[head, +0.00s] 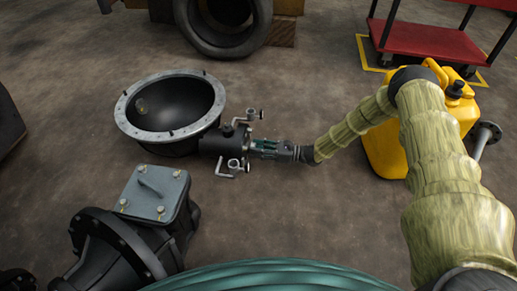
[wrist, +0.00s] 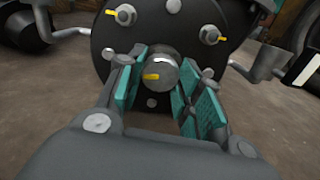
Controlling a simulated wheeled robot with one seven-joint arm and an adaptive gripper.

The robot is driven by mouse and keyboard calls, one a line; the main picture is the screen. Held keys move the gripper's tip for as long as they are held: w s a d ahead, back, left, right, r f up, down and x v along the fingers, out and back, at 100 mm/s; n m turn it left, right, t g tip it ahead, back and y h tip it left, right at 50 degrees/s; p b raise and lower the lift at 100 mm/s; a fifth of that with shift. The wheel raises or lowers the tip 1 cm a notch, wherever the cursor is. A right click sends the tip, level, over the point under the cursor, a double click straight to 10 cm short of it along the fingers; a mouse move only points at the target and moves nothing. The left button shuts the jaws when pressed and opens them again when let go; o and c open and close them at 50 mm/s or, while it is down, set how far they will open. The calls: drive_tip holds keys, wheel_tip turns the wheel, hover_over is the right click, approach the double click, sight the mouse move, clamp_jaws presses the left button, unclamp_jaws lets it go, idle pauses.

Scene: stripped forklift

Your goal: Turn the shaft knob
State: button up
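The shaft knob (wrist: 158,73) is a short grey round stub with a yellow mark on its left side. It sticks out from the middle of a dark round end plate (wrist: 120,58) in the wrist view. My gripper (wrist: 163,85) is open, with its teal finger pads on the left and right of the knob. Contact between pads and knob cannot be told. In the head view my gripper (head: 268,149) reaches left to the dark cylindrical housing (head: 212,142) beside a black bowl-shaped casing (head: 170,105). The knob is hidden there.
Bent metal cranks (head: 236,166) stick out near my gripper, on both sides of the plate in the wrist view. A gearbox (head: 135,235) stands at front left. A yellow canister (head: 385,140) stands by my arm. Open floor (head: 290,210) lies in front.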

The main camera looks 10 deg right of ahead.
drive_tip(key=shift+m, duration=0.7)
drive_tip(key=o, duration=1)
drive_tip(key=shift+o, duration=0.2)
drive_tip(key=shift+d, duration=0.1)
drive_tip(key=v, duration=1.2)
